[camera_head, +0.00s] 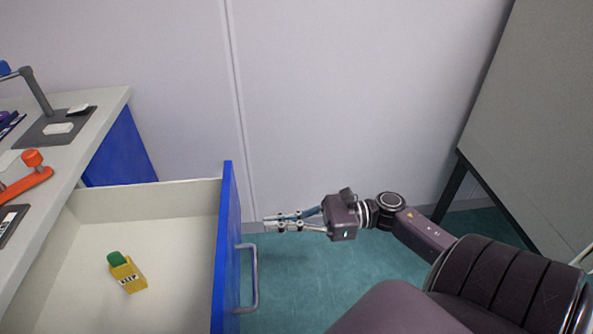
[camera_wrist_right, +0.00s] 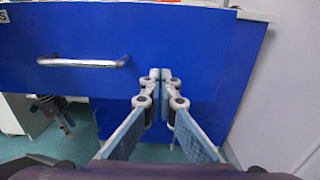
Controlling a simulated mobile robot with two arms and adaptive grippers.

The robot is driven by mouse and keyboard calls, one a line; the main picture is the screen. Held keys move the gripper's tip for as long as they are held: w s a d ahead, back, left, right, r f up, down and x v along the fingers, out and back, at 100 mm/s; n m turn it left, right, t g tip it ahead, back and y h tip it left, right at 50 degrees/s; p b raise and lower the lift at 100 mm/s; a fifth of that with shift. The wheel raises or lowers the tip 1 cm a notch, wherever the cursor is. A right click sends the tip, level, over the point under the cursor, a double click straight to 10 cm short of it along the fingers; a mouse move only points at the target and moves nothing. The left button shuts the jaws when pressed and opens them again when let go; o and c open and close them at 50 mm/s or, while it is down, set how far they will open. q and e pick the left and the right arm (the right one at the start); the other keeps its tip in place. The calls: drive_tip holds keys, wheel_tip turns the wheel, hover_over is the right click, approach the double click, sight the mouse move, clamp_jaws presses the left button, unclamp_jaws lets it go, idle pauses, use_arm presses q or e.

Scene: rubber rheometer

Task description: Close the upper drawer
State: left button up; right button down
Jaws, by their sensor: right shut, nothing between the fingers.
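The upper drawer (camera_head: 175,200) is pulled out, with a pale interior and a blue front (camera_head: 228,250) carrying a metal bar handle (camera_head: 252,278). My right gripper (camera_head: 268,223) is shut and empty. It points at the outer face of the drawer front from the right, close to it, beyond the handle. In the right wrist view, the shut fingertips (camera_wrist_right: 160,75) are in front of the blue drawer front (camera_wrist_right: 200,45), to the right of the handle (camera_wrist_right: 82,62). I cannot tell whether they touch it.
A yellow box with a green top (camera_head: 128,274) lies inside the drawer. The worktop (camera_head: 85,140) at the left holds an orange tool (camera_head: 28,175) and a grey stand (camera_head: 40,95). A wall is behind and a grey panel (camera_head: 540,120) stands at the right. Green floor is free between.

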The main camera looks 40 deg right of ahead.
sight(236, 226)
drive_tip(key=x, duration=0.5)
drive_tip(key=shift+w+a, duration=0.15)
drive_tip(key=shift+a, duration=0.05)
use_arm(q)
drive_tip(key=shift+s+a+f, duration=0.1)
drive_tip(key=shift+s+f, duration=0.55)
drive_tip(key=shift+f, duration=0.25)
drive_tip(key=shift+w, duration=0.2)
use_arm(e)
drive_tip(key=shift+w+a, duration=0.1)
drive_tip(key=shift+a, duration=0.05)
drive_tip(key=shift+w+a, duration=0.35)
drive_tip(key=shift+a, duration=0.1)
drive_tip(key=b+x, duration=0.2)
drive_tip(key=x, duration=0.8)
drive_tip(key=b+x, duration=0.1)
drive_tip(key=x, duration=0.8)
drive_tip(key=shift+w+a, duration=0.2)
drive_tip(key=b+x, duration=0.2)
drive_tip(key=x, duration=1.1)
drive_tip(key=shift+w+a+f+b, duration=0.1)
drive_tip(key=shift+w+a+b, duration=0.1)
drive_tip(key=shift+b, duration=0.15)
drive_tip(key=shift+w+a, duration=0.25)
drive_tip(key=shift+a, duration=0.1)
use_arm(q)
wheel_tip(236, 226, up, 20)
drive_tip(key=w+t, duration=0.1)
drive_tip(key=shift+w, duration=0.3)
